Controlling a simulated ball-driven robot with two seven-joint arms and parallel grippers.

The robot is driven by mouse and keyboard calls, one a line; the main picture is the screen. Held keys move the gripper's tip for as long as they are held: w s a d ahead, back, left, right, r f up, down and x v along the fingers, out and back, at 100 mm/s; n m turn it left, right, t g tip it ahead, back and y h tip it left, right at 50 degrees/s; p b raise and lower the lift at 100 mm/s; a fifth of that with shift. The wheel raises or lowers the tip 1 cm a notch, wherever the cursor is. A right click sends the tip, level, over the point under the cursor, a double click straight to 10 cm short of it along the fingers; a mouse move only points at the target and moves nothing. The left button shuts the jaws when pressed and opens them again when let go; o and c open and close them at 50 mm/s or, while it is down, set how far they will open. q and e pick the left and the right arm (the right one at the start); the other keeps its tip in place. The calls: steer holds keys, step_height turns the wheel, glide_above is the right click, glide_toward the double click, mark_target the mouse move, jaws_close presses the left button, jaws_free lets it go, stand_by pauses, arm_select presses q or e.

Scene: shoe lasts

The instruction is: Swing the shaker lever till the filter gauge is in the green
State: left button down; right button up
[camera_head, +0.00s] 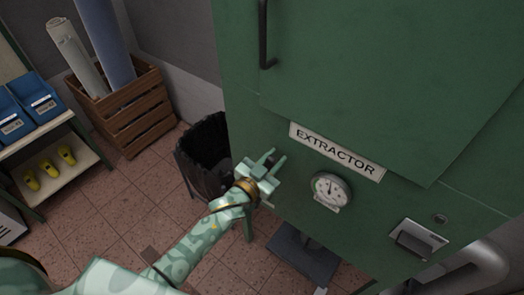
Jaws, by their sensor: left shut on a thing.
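The green extractor cabinet (245,95) fills the right half of the view, with an "EXTRACTOR" label (336,151) on its front. The round filter gauge (331,188) is just below the label. Its needle points roughly up; its coloured zones are too small to read. My left gripper (271,162) is at the cabinet's lower left, left of the gauge, shut on what seems to be the shaker lever. The lever itself is mostly hidden by the fingers, so its angle cannot be told. My right gripper is not in view.
A dark bin (207,150) stands left of the cabinet, close behind my left gripper. A wooden crate (126,112) holds rolls. A shelf (62,170) with blue boxes and yellow lasts stands far left. A black handle (264,40) and a metal-plated box (418,238) are on the cabinet.

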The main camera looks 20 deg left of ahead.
mark_target(294, 160)
arm_select(q)
steer(key=d, duration=0.1)
steer(key=d+m, duration=0.1)
steer(key=s+d+f, duration=0.1)
steer(key=shift+s+d+b, duration=0.1)
steer(key=shift+d+b, duration=0.1)
steer(key=shift+b, duration=0.1)
steer(key=shift+s+f+m, duration=0.1)
steer(key=shift+m, duration=0.2)
steer(key=shift+d, duration=0.1)
steer(key=c, duration=1.5)
jaws_free()
steer(key=o, duration=0.3)
steer(key=shift+d, duration=0.15)
steer(key=shift+s+a, duration=0.2)
steer(key=v, duration=1.6)
steer(key=shift+p, duration=0.3)
